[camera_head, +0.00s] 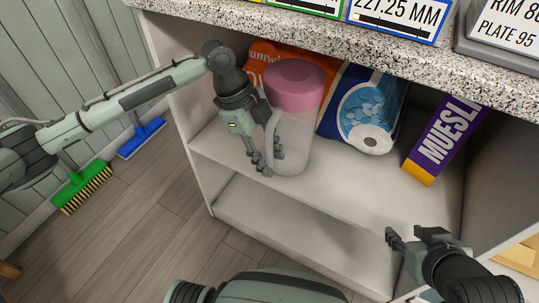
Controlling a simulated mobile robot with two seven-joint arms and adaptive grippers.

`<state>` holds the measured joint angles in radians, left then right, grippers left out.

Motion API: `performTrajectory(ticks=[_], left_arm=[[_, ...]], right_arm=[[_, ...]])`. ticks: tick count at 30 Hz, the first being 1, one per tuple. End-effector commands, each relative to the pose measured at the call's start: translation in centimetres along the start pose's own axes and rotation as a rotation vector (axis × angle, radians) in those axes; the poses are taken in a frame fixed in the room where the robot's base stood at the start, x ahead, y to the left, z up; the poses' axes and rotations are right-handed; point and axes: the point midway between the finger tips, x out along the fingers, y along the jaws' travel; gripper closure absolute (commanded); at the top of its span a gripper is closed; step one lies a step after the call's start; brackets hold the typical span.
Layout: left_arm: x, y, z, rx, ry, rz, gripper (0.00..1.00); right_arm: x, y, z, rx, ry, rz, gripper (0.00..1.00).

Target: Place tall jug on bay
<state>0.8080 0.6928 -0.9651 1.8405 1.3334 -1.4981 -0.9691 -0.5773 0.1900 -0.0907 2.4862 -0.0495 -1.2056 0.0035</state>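The tall jug (295,130) has a clear body, a pink lid and a handle on its left side. It is upright in the front left part of the shelf bay (345,190). I cannot tell whether its base touches the shelf board. My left gripper (267,158) points down at the handle, with its fingers close together on either side of it; it looks shut on the jug's handle. The fingers hide the lower handle. My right gripper (412,243) is open and empty, low in front of the shelf unit at the right.
An orange bag (262,58) and a blue bag (372,105) stand behind the jug. A purple muesli box (442,140) leans at the right. A granite counter (340,45) overhangs the bay. Green (82,188) and blue (141,137) brushes are at the left.

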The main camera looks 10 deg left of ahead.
Motion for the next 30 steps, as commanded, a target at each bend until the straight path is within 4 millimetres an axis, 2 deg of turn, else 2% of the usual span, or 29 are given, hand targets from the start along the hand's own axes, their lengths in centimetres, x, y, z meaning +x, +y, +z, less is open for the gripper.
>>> performTrajectory(ticks=[3, 5, 12, 19, 24, 30], left_arm=[[-1.1, -0.1, -0.1, 0.0, -0.001, -0.002, 0.65], [-1.8, -0.1, 0.3, -0.003, -0.002, -0.003, 0.65], [-3.7, 0.7, 5.5, -0.007, -0.002, -0.001, 0.65], [-5.3, 1.2, 9.4, -0.004, -0.001, 0.0, 0.65], [-5.9, 1.4, 10.7, -0.002, 0.0, 0.0, 0.65], [-6.0, 1.4, 11.0, 0.0, 0.001, 0.0, 0.65]], right_arm=[[-0.2, 0.1, -0.4, 0.004, 0.006, 0.002, 0.6], [-0.2, 0.5, 0.1, 0.007, -0.024, 0.01, 0.6], [-0.2, 0.4, 0.3, 0.007, -0.028, 0.009, 0.6], [-0.1, 0.4, 0.3, 0.007, -0.028, 0.009, 0.6], [-0.1, 0.4, 0.3, 0.007, -0.026, 0.008, 0.6], [-0.1, 0.3, 0.3, 0.007, -0.026, 0.007, 0.6]])
